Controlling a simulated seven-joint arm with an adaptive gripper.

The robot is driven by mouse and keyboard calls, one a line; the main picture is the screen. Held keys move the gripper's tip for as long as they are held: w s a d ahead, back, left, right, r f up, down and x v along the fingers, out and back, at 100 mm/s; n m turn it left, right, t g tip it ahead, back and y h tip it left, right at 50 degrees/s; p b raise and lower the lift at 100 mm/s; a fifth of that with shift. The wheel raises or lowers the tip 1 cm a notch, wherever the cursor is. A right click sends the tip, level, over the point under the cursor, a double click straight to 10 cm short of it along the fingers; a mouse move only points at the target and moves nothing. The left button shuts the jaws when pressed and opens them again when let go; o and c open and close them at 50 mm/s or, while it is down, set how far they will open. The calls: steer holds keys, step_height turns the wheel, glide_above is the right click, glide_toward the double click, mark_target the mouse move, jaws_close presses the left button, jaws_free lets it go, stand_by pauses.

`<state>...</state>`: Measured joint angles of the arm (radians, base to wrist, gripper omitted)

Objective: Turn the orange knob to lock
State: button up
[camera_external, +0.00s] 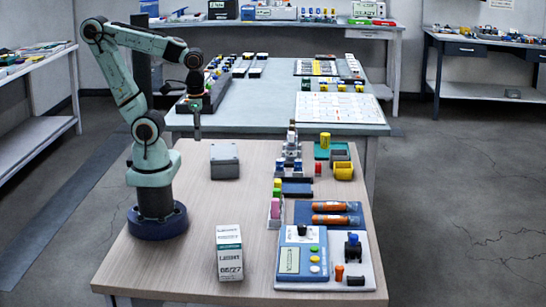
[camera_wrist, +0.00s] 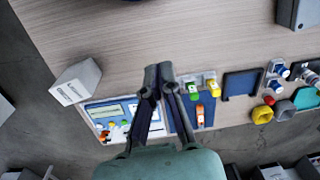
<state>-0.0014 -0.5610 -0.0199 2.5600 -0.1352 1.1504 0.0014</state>
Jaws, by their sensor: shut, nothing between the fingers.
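The orange knob (camera_external: 339,273) stands upright near the front edge of a white panel (camera_external: 366,268) at the front right of the wooden table. A black knob (camera_external: 355,281) is just right of it. A blue-grey unit with a display (camera_external: 289,260) and small coloured buttons is on the panel's left part. My gripper (camera_external: 197,134) is shut and empty, pointing down high above the back of the table, far from the knob. Its fingertips show in the wrist view (camera_wrist: 159,72).
A white labelled box (camera_external: 230,252) stands left of the panel. A blue tray (camera_external: 349,208) with orange tubes lies behind it. A grey box (camera_external: 224,160), small coloured parts and a yellow cup (camera_external: 344,171) are farther back. The table's middle is clear.

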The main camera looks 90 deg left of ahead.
steer(key=o, duration=0.5)
steer(key=shift+c, duration=0.2)
steer(key=o, duration=0.3)
steer(key=shift+m, duration=0.5)
steer(key=w+r+m+t+h, duration=0.1)
steer(key=w+r+m+t, duration=0.1)
steer(key=w+r+m, duration=0.55)
steer(key=w+r+m+t, duration=0.25)
steer(key=w+m, duration=0.25)
steer(key=w, duration=0.6)
steer(key=w+d+f+m, duration=0.1)
steer(key=w+d+m, duration=0.2)
steer(key=w, duration=0.4)
steer(key=w+d+f+m, duration=0.1)
steer(key=w+d+m, duration=0.3)
steer(key=w, duration=0.3)
steer(key=m+g+y, duration=0.1)
steer(key=m+y, duration=0.2)
steer(key=m, duration=0.5)
glide_above(339, 267)
steer(key=s+d, duration=0.2)
step_height(339, 267, down, 23)
steer(key=x, duration=0.6)
steer(key=shift+f, duration=0.1)
